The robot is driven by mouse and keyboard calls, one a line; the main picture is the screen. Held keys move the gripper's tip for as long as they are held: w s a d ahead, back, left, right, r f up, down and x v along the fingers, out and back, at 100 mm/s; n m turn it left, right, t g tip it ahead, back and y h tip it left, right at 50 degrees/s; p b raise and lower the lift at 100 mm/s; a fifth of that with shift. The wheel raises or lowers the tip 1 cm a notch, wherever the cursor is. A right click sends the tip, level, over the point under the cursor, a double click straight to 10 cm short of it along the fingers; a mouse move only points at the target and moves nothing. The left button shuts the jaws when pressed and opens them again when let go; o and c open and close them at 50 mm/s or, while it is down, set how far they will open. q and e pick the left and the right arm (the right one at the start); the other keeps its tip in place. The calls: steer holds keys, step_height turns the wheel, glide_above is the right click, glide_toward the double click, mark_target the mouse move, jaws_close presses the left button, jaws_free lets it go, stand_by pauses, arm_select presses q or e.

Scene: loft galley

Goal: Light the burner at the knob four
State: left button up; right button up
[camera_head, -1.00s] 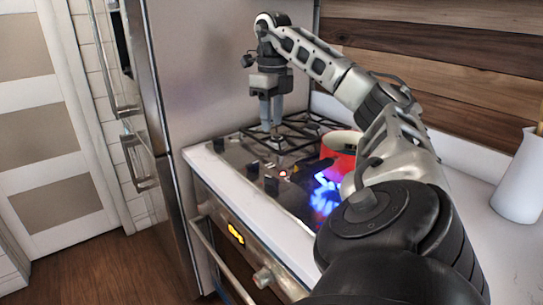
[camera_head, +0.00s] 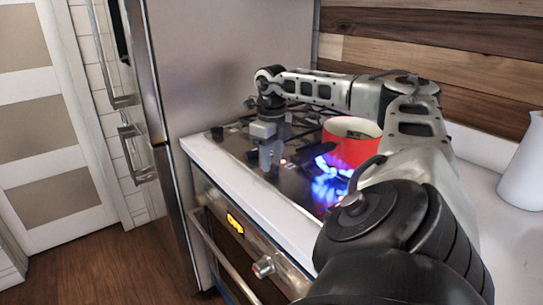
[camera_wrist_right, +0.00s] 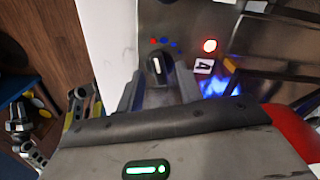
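In the right wrist view, a dark knob (camera_wrist_right: 156,66) with a pale line stands beside a label reading 4 (camera_wrist_right: 203,66) and a lit red light (camera_wrist_right: 210,45). My right gripper (camera_wrist_right: 158,82) is open, with one finger on each side of this knob; contact is unclear. In the head view, my right gripper (camera_head: 269,168) points down at the panel and hides the knob. A blue flame (camera_head: 328,186) burns on the near burner. Grey mechanical parts at the right wrist view's left edge may be my left arm.
A tall fridge (camera_head: 230,70) stands beyond the stove. A white jug (camera_head: 525,170) is on the right counter.

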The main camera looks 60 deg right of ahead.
steer(key=shift+f, duration=0.45)
steer(key=shift+c, duration=0.3)
jaws_close()
